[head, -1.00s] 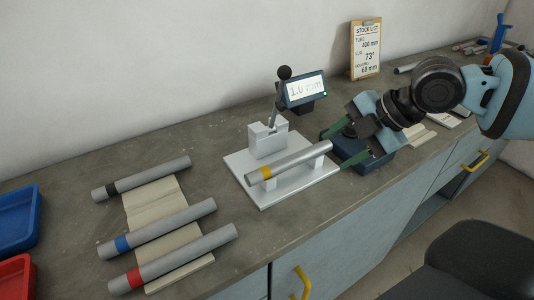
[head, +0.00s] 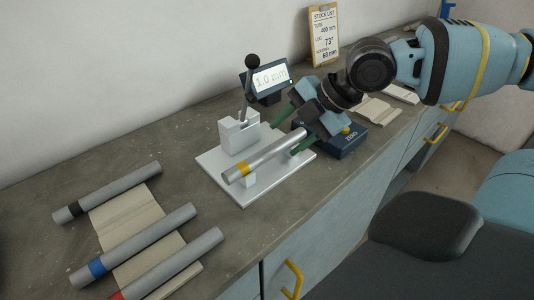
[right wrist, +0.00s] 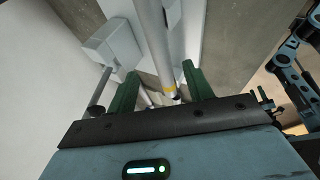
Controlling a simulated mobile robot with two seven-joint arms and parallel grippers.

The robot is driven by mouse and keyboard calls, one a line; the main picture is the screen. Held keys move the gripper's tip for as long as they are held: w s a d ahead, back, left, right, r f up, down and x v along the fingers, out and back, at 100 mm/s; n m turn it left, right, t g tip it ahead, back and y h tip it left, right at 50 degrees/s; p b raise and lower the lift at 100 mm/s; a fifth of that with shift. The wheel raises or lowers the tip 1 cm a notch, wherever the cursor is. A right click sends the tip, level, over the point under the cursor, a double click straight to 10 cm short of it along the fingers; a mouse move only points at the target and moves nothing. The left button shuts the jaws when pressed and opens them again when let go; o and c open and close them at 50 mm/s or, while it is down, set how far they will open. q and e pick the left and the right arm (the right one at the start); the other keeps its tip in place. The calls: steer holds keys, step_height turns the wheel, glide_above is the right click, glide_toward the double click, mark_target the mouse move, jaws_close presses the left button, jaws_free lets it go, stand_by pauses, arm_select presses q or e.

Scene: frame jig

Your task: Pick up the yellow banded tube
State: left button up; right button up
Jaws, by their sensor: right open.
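The yellow banded tube (head: 268,155) is grey with a yellow band near its front-left end. It lies raised on the supports of a white jig plate (head: 215,160). My right gripper (head: 290,131) is open at the tube's far-right end, its green fingers pointing toward it. In the right wrist view the tube (right wrist: 155,45) runs between the two open fingers (right wrist: 159,72) in the picture; I cannot tell whether they touch it. My left gripper is not in view.
A lever block (head: 238,135) stands on the jig behind the tube. A display (head: 270,80) reads 1.0 mm. A blue box (head: 345,143) marked ZERO sits below my right gripper. Black-, blue- and red-banded tubes (head: 145,240) lie on a pale rack at the left.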

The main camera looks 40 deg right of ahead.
mark_target(271, 150)
steer(key=x, duration=0.1)
steer(key=b+x, duration=0.1)
steer(key=x, duration=0.2)
steer(key=shift+s+a, duration=0.3)
steer(key=shift+w+a+f+b, duration=0.25)
steer(key=shift+w+f+b, duration=0.1)
steer(key=shift+w+f, duration=0.1)
steer(key=shift+s, duration=0.1)
steer(key=shift+r, duration=0.1)
jaws_close()
